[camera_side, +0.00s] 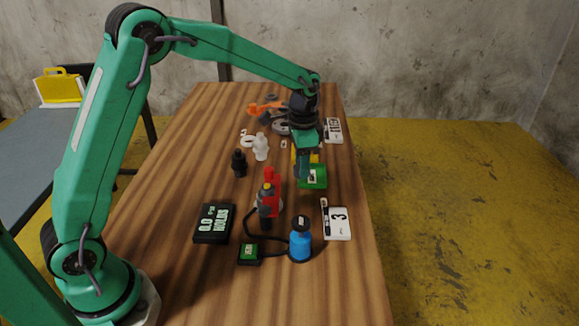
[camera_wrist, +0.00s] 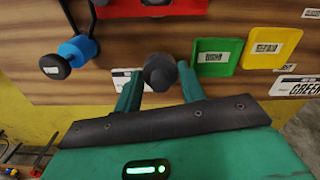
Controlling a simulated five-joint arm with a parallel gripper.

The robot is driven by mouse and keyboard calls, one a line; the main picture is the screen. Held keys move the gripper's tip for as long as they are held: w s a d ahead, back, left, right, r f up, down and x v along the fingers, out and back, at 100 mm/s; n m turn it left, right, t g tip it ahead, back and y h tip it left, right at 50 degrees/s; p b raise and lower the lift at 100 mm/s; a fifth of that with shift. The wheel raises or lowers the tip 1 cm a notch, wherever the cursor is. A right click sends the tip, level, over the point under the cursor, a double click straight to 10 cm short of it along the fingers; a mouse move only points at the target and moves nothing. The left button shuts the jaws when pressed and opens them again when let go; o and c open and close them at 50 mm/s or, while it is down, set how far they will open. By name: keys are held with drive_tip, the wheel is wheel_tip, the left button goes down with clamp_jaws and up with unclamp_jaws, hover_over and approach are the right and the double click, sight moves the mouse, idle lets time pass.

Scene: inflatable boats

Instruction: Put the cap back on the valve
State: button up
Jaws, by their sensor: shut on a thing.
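My gripper (camera_side: 303,178) is over the right part of the table, in front of the green tray in the side view. In the wrist view its two fingers (camera_wrist: 159,80) are shut on a dark grey round cap (camera_wrist: 160,68). The cap is hard to make out in the side view. A blue upright cylinder with a black top (camera_side: 300,242) stands nearer the camera, apart from my gripper; it also shows in the wrist view (camera_wrist: 80,47). A red piece with grey parts (camera_side: 270,187) stands left of my gripper. I cannot tell which of these is the valve.
A green tray (camera_side: 316,184) and a yellow tray (camera_wrist: 268,45) lie beside my gripper. A black hose runs to the blue cylinder.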

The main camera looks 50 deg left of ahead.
drive_tip(key=n, duration=0.1)
approach(267, 184)
drive_tip(key=shift+s+d+r, duration=0.1)
drive_tip(key=shift+s+r, duration=0.05)
drive_tip(key=shift+f, duration=3.2)
drive_tip(key=shift+f, duration=0.2)
idle(0.4)
drive_tip(key=o, duration=1.2)
drive_tip(key=shift+c, duration=0.2)
drive_tip(key=shift+r, duration=0.1)
